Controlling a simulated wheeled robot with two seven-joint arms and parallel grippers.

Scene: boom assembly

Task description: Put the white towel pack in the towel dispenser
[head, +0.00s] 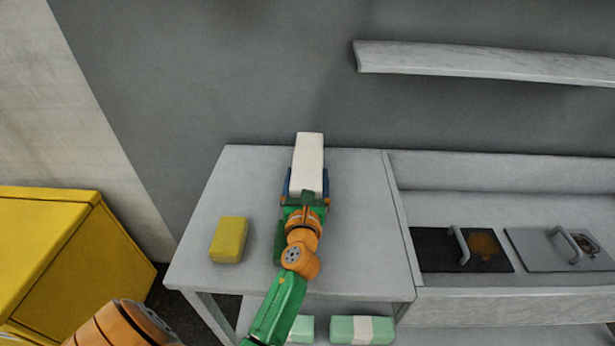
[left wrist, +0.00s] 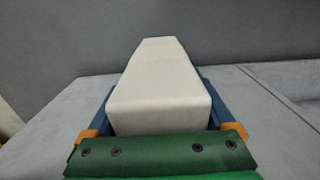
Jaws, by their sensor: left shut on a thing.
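The white towel pack (head: 309,158) is a long white block over the back of the grey table in the head view. My left gripper (head: 306,184) is shut on its near end, with a blue finger on each side. In the left wrist view the pack (left wrist: 158,85) points away from the gripper (left wrist: 160,108) toward the grey wall, and its far end is free. I cannot tell whether its underside touches the table. I see nothing that I can clearly name as the towel dispenser. My right gripper is not in view.
A yellow block (head: 229,239) lies on the table (head: 350,230) left of my arm. Green-and-white packs (head: 361,330) lie on the lower shelf. A yellow cabinet (head: 60,250) stands left. A counter with lidded wells (head: 455,250) adjoins right, below a wall shelf (head: 480,62).

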